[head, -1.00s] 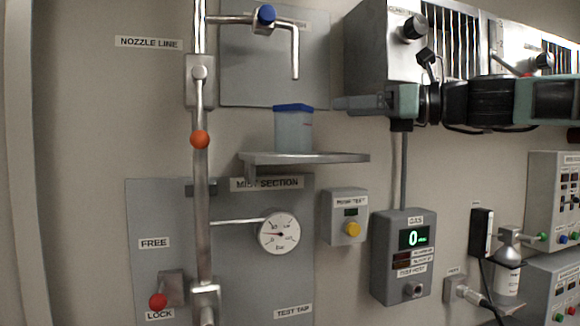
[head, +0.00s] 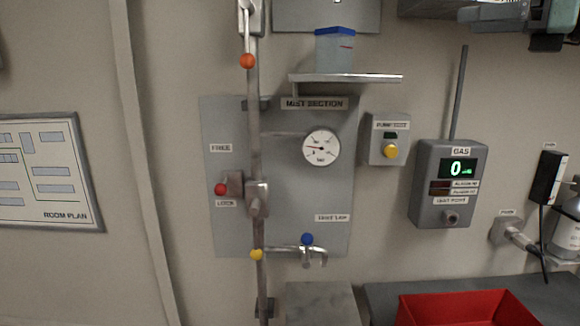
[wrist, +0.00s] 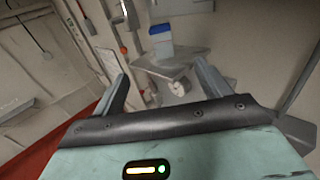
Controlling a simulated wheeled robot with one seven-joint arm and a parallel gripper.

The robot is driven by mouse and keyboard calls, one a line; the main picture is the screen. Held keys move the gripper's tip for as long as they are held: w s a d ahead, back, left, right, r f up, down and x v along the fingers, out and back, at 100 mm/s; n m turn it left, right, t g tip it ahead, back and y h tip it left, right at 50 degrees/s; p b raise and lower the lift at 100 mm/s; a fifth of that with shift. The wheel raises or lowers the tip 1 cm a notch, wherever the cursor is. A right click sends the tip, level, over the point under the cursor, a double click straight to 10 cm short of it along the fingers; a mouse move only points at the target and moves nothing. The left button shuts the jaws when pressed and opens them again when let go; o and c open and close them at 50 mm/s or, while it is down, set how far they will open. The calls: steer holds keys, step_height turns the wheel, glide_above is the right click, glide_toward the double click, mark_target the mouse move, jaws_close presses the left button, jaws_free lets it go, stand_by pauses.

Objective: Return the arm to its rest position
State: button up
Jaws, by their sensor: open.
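My gripper (wrist: 160,85) shows in the wrist view with its two grey fingers spread apart and nothing between them. Beyond the fingers, a blue-lidded container (wrist: 160,42) stands on a small wall shelf (wrist: 172,68). The container (head: 334,50) stands upright on the grey shelf (head: 345,79), apart from my arm.
A red bin (head: 468,308) stands below. Left wall is clear around a room plan (head: 45,172).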

steer(key=s+a+f+n+g+h+b, duration=0.1)
steer(key=a+f+n+g, duration=0.35)
steer(key=a+f, duration=0.65)
steer(key=a+f+n+g+h+b, duration=0.1)
steer(key=a+f+n+g, duration=0.45)
steer(key=f, duration=0.85)
steer(key=s+a+f+n+g+h, duration=0.1)
steer(key=s+a+f+n+h, duration=0.2)
steer(key=f, duration=0.4)
steer(key=s+a+f+n+g+h, duration=0.1)
steer(key=s+a+f+n, duration=0.1)
steer(key=s+f+n, duration=0.4)
steer(key=s+d+f+n+h+b, duration=0.1)
steer(key=s+d+f+n+h, duration=0.2)
steer(key=s+n, duration=0.4)
steer(key=s+d+f+n+h+b, duration=0.1)
steer(key=s+d+f+n+h, duration=0.2)
steer(key=s+f+n, duration=0.2)
steer(key=s+n, duration=0.3)
steer(key=shift+d+n+g+b, duration=0.3)
steer(key=shift+n+g+b, duration=0.1)
